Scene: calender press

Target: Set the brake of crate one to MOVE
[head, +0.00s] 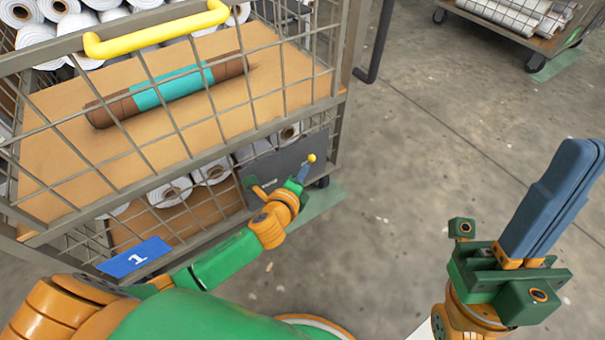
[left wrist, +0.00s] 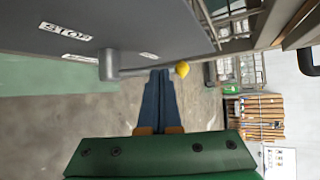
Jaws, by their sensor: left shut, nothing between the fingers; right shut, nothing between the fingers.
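Crate one is a wire-mesh cart with a blue sign marked 1 (head: 135,257). A dark grey brake plate (head: 285,158) sits low on its side. In the left wrist view, the plate carries a STOP label (left wrist: 66,31) and a smaller label (left wrist: 148,56) that I cannot read. A grey brake lever runs from its pivot (left wrist: 108,65) to a yellow knob (left wrist: 182,69), pointing right. My left gripper (head: 304,172) is shut and empty, its fingertips (left wrist: 160,73) at the lever beside the knob; contact is unclear. My right gripper (head: 575,165) is shut and empty, away from the crate.
The crate has a yellow handle (head: 155,30) and a shelf with a brown and teal roll (head: 170,88). White rolls lie below and behind. Another cart (head: 520,20) stands at the back right. The concrete floor (head: 420,140) between is clear.

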